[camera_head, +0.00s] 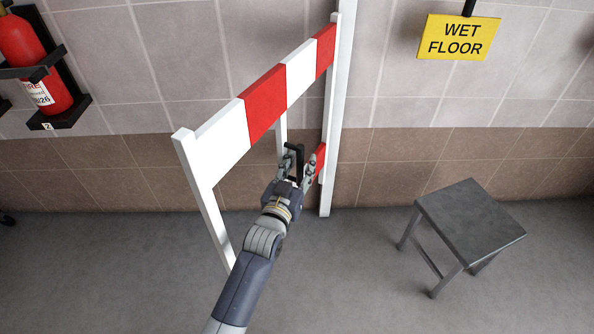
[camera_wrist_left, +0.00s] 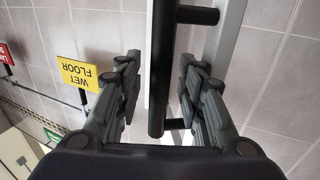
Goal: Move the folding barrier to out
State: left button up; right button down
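The folding barrier (camera_head: 265,103) is a red-and-white striped board on white posts, and it reaches from the back wall toward me. A black bar handle (camera_head: 299,160) is fixed to a white post of the barrier. My left gripper (camera_head: 300,162) is at this handle with its fingers spread. In the left wrist view the black handle (camera_wrist_left: 162,75) stands between the two open fingers of my left gripper (camera_wrist_left: 160,85), with a visible gap on the left side and a narrower one on the right. My right gripper is not in view.
A grey metal stool (camera_head: 470,220) stands on the floor to the right. A yellow wet floor sign (camera_head: 458,38) hangs at the upper right. A red fire extinguisher (camera_head: 35,62) is on the wall at left. Grey floor is clear between barrier and stool.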

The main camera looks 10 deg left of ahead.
pick_arm(q)
jog(key=v, duration=1.2)
